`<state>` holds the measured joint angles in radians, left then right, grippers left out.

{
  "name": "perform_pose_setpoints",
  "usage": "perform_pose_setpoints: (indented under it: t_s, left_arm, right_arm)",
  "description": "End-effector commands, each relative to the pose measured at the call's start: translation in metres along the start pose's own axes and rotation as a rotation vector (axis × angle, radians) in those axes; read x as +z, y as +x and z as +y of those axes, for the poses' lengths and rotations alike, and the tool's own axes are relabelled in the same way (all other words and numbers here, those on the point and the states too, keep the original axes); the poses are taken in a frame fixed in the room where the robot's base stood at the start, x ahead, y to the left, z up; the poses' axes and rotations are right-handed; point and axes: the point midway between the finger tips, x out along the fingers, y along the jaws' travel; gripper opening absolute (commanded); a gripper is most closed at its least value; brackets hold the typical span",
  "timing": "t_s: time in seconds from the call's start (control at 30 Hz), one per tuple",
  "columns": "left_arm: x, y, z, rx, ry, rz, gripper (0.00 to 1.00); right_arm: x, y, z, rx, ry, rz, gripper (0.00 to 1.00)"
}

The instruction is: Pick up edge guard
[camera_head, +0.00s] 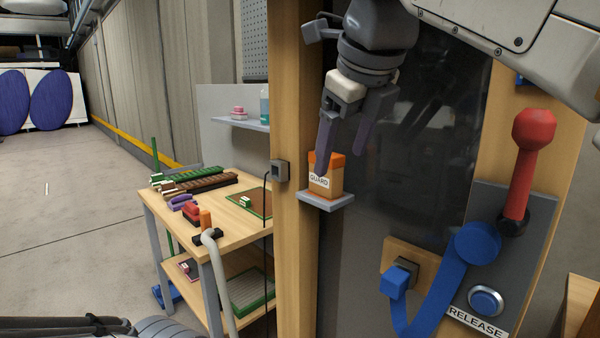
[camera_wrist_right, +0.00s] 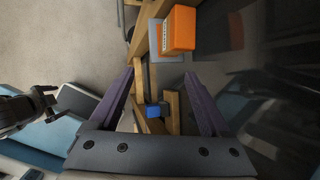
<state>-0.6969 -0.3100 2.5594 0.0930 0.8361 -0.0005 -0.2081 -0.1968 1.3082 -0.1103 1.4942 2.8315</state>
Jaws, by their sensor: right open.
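The edge guard (camera_head: 322,181) is a small box with an orange top, a tan lower part and a "GUARD" label. It stands on a small grey ledge (camera_head: 328,202) on the wooden post. In the right wrist view the guard (camera_wrist_right: 179,31) shows orange, beyond the fingertips. My right gripper (camera_head: 341,160) is open, its purple fingers pointing down. One finger overlaps the guard in the head view; I cannot tell whether they touch. Nothing is between the fingers in the right wrist view (camera_wrist_right: 159,75). My left gripper (camera_wrist_right: 48,102) shows small and dark at the left there.
The wooden post (camera_head: 293,240) stands left of a dark glossy panel (camera_head: 415,170). A red-knobbed lever (camera_head: 529,150), blue strap (camera_head: 440,285) and RELEASE button (camera_head: 486,301) are at right. A cluttered workbench (camera_head: 230,225) stands at left, with open floor beyond.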

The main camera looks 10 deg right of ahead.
Motion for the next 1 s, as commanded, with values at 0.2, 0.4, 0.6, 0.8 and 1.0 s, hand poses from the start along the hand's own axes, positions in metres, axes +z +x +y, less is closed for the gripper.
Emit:
perform_pose_setpoints:
  t_s: [0.2,0.4,0.6,0.8,1.0]
  left_arm:
    - [0.000,-0.004,0.000,0.000,0.000,-0.001,1.00]
    - [0.000,-0.007,0.001,0.000,0.000,-0.001,1.00]
    - [0.000,-0.005,0.000,0.000,0.000,0.000,1.00]
    - [0.000,-0.001,0.000,0.000,0.000,-0.001,1.00]
    - [0.000,-0.002,0.000,0.000,0.000,-0.001,1.00]
  right_arm:
    - [0.022,0.015,-0.012,0.000,-0.002,0.000,0.81]
    - [0.034,0.024,-0.018,0.001,-0.002,0.002,0.81]
    - [0.050,0.050,-0.027,0.002,-0.004,0.003,0.81]
    - [0.050,0.066,-0.027,0.001,-0.004,0.000,0.81]
    - [0.051,0.066,-0.027,0.001,-0.004,-0.001,0.81]
